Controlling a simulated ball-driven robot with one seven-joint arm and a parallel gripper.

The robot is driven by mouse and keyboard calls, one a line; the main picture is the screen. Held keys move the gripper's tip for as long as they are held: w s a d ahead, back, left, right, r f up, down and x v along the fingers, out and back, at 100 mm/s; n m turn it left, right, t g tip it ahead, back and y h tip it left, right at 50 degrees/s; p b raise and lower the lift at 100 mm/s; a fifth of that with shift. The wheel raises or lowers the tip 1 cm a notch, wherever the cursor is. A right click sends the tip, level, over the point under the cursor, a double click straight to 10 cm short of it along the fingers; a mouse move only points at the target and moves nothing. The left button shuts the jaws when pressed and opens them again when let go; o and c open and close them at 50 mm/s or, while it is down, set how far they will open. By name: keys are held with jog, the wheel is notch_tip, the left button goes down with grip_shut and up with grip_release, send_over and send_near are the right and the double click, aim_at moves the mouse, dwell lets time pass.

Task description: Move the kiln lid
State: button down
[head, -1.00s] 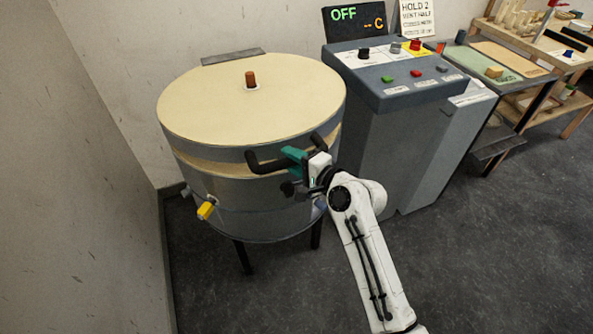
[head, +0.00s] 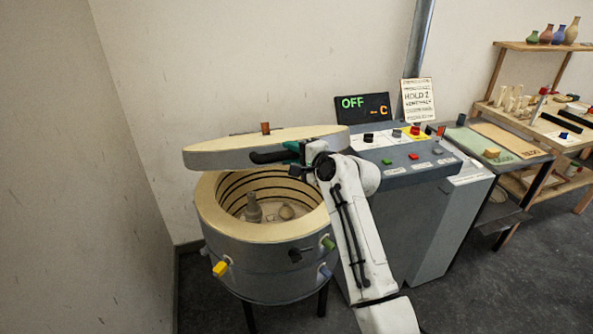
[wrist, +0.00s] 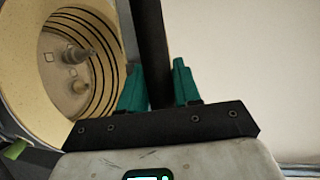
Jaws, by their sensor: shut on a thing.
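The round kiln lid (head: 225,157), cream on top with a grey rim, is raised and tilted above the kiln (head: 262,262). A small brown plug (head: 265,128) stands on its top. My gripper (head: 296,150) is shut on the lid's black handle (head: 268,156) at the front edge. In the wrist view the teal fingers of my gripper (wrist: 158,88) sit on either side of the black handle bar (wrist: 150,45). The kiln's cream chamber is open to view, with dark grooves round its wall and grey pieces (head: 254,209) inside.
A grey control cabinet (head: 410,215) stands close on the right, with a display (head: 362,108) reading OFF. A yellow knob (head: 220,268) and a green knob (head: 328,243) stick out from the kiln. Walls are behind and left. Shelves (head: 540,110) stand far right.

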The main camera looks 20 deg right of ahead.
jog(key=shift+r, duration=0.35)
jog(key=c, duration=1.3)
grip_release()
jog(key=o, duration=0.4)
jog(key=shift+s, duration=0.1)
jog(key=shift+c, duration=0.2)
jog(key=shift+o, duration=0.3)
jog(key=shift+f, duration=0.1)
jog(key=b+v, duration=0.2)
jog(key=v, duration=0.8)
jog(key=shift+s+d, duration=0.2)
jog(key=shift+s, duration=0.15)
